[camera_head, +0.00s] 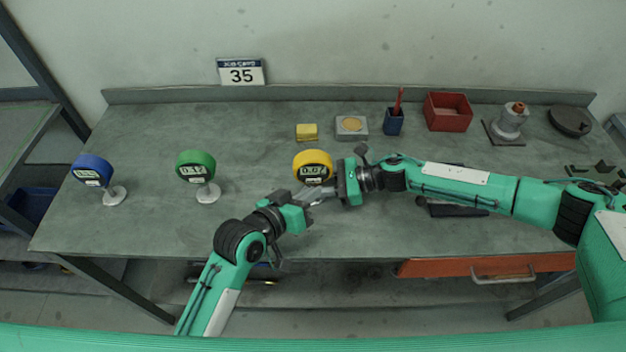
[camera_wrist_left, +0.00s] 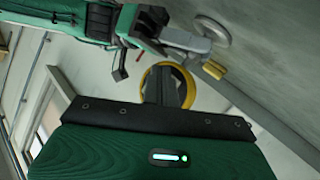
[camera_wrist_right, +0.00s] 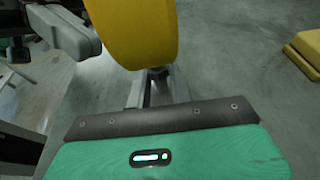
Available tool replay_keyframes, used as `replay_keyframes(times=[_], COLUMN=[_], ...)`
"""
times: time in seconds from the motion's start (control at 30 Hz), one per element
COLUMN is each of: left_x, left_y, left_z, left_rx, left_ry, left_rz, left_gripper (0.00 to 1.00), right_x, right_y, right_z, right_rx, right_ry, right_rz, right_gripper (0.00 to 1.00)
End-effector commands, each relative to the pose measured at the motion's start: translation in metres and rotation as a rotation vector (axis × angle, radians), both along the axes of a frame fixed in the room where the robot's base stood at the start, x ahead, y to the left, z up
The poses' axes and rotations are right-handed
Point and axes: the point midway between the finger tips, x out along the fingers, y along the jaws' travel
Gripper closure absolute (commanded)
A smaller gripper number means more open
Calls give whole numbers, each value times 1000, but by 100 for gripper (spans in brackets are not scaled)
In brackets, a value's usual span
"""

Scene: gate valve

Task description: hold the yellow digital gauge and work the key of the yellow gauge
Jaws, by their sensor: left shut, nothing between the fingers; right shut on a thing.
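The yellow digital gauge (camera_head: 312,161) is upright near the middle of the bench, its dark display facing me. My right gripper (camera_head: 331,185) is shut on its stem, just below the round head; the right wrist view shows the fingers under the yellow rim (camera_wrist_right: 135,35). My left gripper (camera_head: 317,193) is shut and empty, its fingertips close to the lower front of the gauge. In the left wrist view those fingers overlap the yellow ring (camera_wrist_left: 187,88) and hide much of the face. I cannot tell whether they touch the key. The gauge's foot is hidden in the head view.
A green gauge (camera_head: 195,165) and a blue gauge (camera_head: 92,169) stand to the left. Dark tools lie under my right arm. The bench's front left is clear.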

Motion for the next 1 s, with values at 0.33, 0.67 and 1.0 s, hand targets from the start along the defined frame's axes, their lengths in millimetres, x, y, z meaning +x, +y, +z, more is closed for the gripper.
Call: replay_keyframes(times=[0.33,0.67,1.0], left_x=[7,8,12], left_y=[0,0,0], left_z=[1,0,0], left_rx=[0,1,0], left_ry=[-1,-1,0], left_rz=[0,0,0], left_gripper=[100,100,100], right_x=[0,0,0], right_y=[0,0,0], right_z=[0,0,0], right_rx=[0,0,0], right_ry=[0,0,0], right_rz=[0,0,1], right_gripper=[92,92,92])
